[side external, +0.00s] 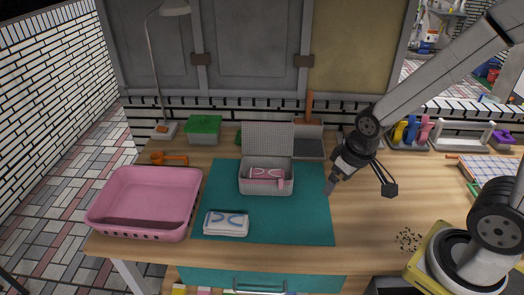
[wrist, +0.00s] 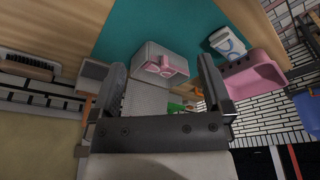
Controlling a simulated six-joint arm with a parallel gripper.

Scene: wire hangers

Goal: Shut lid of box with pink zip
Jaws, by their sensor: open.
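A light grey box (side external: 266,187) stands on the teal mat (side external: 292,221) with its lid (side external: 268,137) standing up at the back. Inside it lies a folded white cloth with pink marks (side external: 265,174), and a pink piece hangs at its front right. I cannot tell whether that piece is the zip. In the wrist view the box (wrist: 150,57) shows between my fingers, with the raised lid (wrist: 145,100) nearer the camera. My gripper (side external: 333,184) is open and empty, to the right of the box and apart from it.
A pink basket (side external: 147,201) stands left of the mat. A folded cloth with blue marks (side external: 226,223) lies on the mat's front left. A green-topped box (side external: 204,128) and a grey open case (side external: 308,143) stand behind. The table right of the mat is mostly clear.

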